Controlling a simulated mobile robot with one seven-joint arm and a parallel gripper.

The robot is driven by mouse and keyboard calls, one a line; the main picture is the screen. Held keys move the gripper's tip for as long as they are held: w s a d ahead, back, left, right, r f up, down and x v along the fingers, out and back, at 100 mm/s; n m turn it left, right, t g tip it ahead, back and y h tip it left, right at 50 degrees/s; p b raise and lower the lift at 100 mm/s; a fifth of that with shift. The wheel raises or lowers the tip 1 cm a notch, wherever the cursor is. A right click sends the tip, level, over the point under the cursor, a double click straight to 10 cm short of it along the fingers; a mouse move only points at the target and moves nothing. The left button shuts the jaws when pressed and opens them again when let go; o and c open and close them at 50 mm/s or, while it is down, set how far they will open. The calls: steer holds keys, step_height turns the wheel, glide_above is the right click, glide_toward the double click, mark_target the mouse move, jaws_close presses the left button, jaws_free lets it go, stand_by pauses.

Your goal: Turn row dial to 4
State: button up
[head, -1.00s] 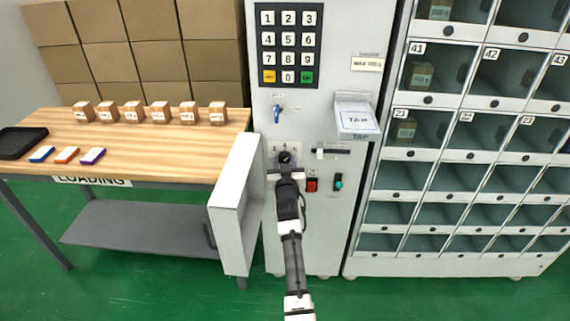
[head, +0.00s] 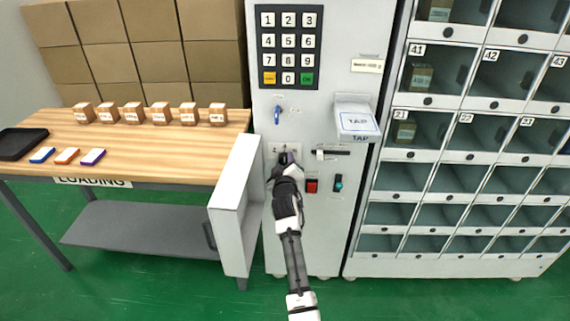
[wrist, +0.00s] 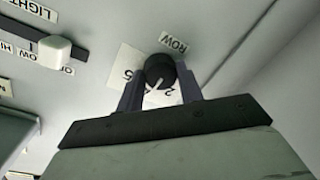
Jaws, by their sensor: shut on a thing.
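The row dial (wrist: 160,67) is a round black knob with a white pointer line, on a white number plate under a "ROW" label in the wrist view. The pointer slants to the lower left in that picture. A 5 and a 2 show on the plate; other numbers are hidden by the fingers. My gripper (wrist: 160,80) is shut on the dial, one dark finger on each side. In the head view my gripper (head: 287,162) is at the panel below the blue-handled switch and mostly covers the dial.
A white slider (wrist: 54,48) under a "LIGHT" label is beside the dial. Red (head: 312,186) and green (head: 338,182) controls sit right of my wrist. An open white door (head: 236,205) stands close on the left. The keypad (head: 288,45) is above.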

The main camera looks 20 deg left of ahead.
stand_by(0.4)
steer(key=o, duration=1)
steer(key=b+v, duration=0.2)
steer(key=v, duration=1.2)
steer(key=shift+b, duration=0.3)
steer(key=shift+w, duration=0.1)
